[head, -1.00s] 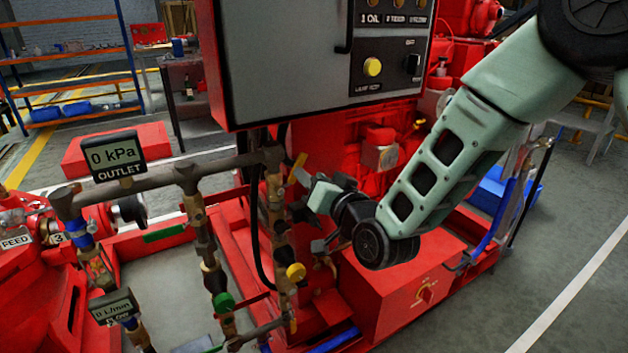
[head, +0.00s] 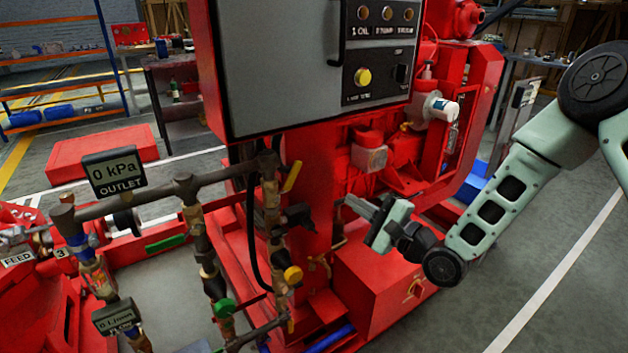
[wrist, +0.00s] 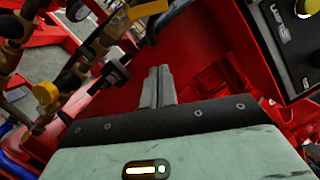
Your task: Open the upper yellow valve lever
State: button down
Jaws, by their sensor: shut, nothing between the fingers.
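The upper yellow valve lever (head: 292,177) is a short flat handle on the right-hand vertical pipe, below the grey control box. It slants up and to the right from the valve body. In the wrist view the yellow lever (wrist: 147,9) shows at the top, left of centre. My gripper (head: 345,203) is to the right of the lever and a little lower, apart from it. Its fingers (wrist: 158,85) are together in the wrist view with nothing between them.
A round yellow knob (head: 293,274) and a green knob (head: 224,308) sit lower on the pipes. The grey control box (head: 285,65) hangs above the lever. The OUTLET gauge (head: 114,172) stands at left. Open floor (head: 560,240) lies at right.

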aim_at(296, 174)
jog(key=w+a+r, duration=0.3)
jog(key=w+a, duration=0.1)
jog(key=a, duration=0.6)
jog(key=shift+w+p, duration=0.4)
jog(key=shift+s+a+r+n, duration=0.25)
jog(key=shift+r+n, duration=0.2)
jog(key=shift+n, duration=0.25)
jog(key=shift+s+a+r+n+g, duration=0.15)
jog(key=shift+a+r+n+g, duration=0.2)
jog(key=shift+n, duration=0.25)
jog(key=shift+s+a+r+n+g+p, duration=0.2)
jog(key=shift+a+n, duration=0.1)
jog(key=shift+n, duration=0.3)
jog(key=shift+s+a+r+n+g+p, duration=0.15)
jog(key=shift+s+a+r+n, duration=0.1)
jog(key=shift+n, duration=0.35)
jog(key=shift+s+a+r, duration=0.1)
jog(key=shift+s+a, duration=0.05)
jog(key=shift+a, duration=0.15)
